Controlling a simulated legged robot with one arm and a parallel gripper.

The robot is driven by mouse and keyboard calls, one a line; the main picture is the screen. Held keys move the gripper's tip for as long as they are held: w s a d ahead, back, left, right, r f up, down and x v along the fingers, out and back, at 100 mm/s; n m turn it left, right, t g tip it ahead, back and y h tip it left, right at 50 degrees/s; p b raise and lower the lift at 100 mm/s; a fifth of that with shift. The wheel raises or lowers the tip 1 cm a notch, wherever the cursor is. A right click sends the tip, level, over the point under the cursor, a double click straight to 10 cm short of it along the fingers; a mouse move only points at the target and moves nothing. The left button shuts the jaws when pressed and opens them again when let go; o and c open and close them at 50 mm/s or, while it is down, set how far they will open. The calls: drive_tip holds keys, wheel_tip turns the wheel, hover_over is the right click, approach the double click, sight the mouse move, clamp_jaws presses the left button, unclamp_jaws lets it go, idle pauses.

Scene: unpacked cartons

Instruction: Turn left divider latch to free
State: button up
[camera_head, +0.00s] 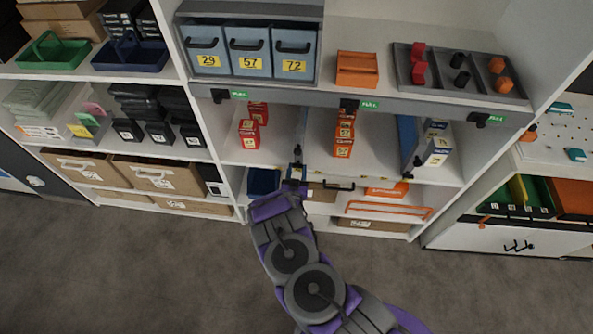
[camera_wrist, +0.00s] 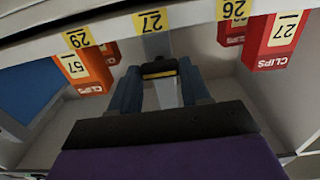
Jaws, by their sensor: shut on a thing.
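The left divider (camera_head: 300,128) is a thin upright panel on the middle shelf, between two groups of red and orange boxes. Its latch (camera_wrist: 158,68), dark with a yellow band, is at the shelf's front edge. My gripper (camera_head: 297,175) reaches up to the divider's front end from below. In the wrist view, the two blue-grey fingers of my gripper (camera_wrist: 160,80) stand on either side of the latch and are shut on it. The fingers cover part of the latch, so its exact turn is hard to tell.
Red boxes (camera_head: 249,133) stand left of the divider and orange boxes (camera_head: 344,133) right of it. A blue divider (camera_head: 407,140) is further right. Blue numbered bins (camera_head: 247,52) stand above. An orange rail (camera_head: 388,210) and a dark handle (camera_head: 338,187) are low at right.

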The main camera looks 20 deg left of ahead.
drive_tip(key=c, duration=0.4)
drive_tip(key=shift+n, duration=0.4)
drive_tip(key=n, duration=0.2)
drive_tip(key=shift+n, duration=0.4)
drive_tip(key=n, duration=0.4)
drive_tip(key=shift+a+n, duration=0.15)
drive_tip(key=shift+n, duration=0.15)
drive_tip(key=n+b, duration=0.1)
drive_tip(key=n, duration=0.4)
drive_tip(key=shift+a+f+b, duration=0.1)
drive_tip(key=shift+b, duration=0.2)
drive_tip(key=shift+s+f+n+b, duration=0.15)
drive_tip(key=shift+n+b, duration=0.4)
drive_tip(key=shift+n, duration=1.85)
